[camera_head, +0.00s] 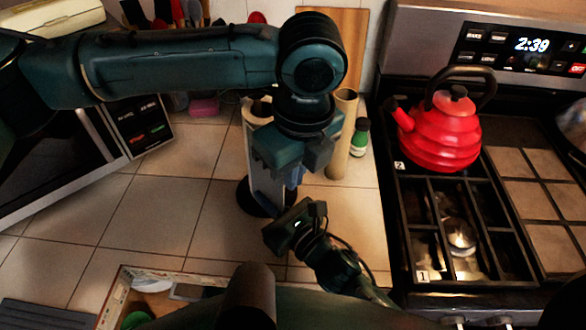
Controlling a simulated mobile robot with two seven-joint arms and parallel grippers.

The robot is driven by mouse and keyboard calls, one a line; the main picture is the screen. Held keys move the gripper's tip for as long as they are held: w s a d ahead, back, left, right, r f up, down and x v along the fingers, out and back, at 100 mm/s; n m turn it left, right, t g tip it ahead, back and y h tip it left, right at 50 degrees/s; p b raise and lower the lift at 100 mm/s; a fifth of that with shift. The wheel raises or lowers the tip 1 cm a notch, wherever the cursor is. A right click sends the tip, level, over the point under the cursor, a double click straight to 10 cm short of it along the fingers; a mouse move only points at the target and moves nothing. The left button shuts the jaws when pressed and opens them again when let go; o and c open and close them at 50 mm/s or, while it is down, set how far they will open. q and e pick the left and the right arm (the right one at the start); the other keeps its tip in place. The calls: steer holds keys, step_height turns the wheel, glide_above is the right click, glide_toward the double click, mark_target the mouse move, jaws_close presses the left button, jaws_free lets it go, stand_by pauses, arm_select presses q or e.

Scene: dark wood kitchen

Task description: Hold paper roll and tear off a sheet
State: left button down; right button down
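The white paper roll (262,183) stands upright on a dark round base on the tiled counter, mostly hidden behind my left arm. My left gripper (291,176) points down in front of the roll and overlaps its upper right side. Whether its fingers touch or grip the paper is hidden. My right gripper (290,226) comes up from the bottom, low and just right of the roll's base. Its fingers are dark and blurred together, so its opening is unclear. No separate sheet can be made out.
A tan upright cylinder (343,135) and a green bottle (360,138) stand right of the roll. A red kettle (438,130) sits on the stove at right. A microwave (75,150) stands at left. An open drawer (116,296) lies below. The tiles left of the roll are clear.

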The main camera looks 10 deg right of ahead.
arm_select(q)
steer(key=shift+s+d+r, duration=0.45)
steer(key=shift+s+r, duration=0.2)
steer(key=shift+r, duration=0.05)
steer(key=shift+s+d+r, duration=0.4)
steer(key=shift+s+r, duration=0.2)
steer(key=shift+r, duration=0.05)
steer(key=shift+s+a, duration=0.1)
steer(key=shift+s+a, duration=0.75)
steer(key=shift+s, duration=0.3)
steer(key=shift+s+a, duration=0.7)
steer(key=shift+s, duration=0.35)
steer(key=shift+s+a+r, duration=0.1)
steer(key=shift+s+r, duration=0.35)
steer(key=shift+s, duration=0.4)
steer(key=shift+s+r, duration=0.45)
steer(key=shift+s, duration=0.35)
steer(key=shift+s+a+r, duration=0.1)
steer(key=shift+s+r, duration=0.35)
steer(key=shift+s, duration=0.4)
arm_select(e)
steer(key=c, duration=2.1)
jaws_free()
steer(key=shift+c, duration=0.2)
steer(key=o, duration=0.5)
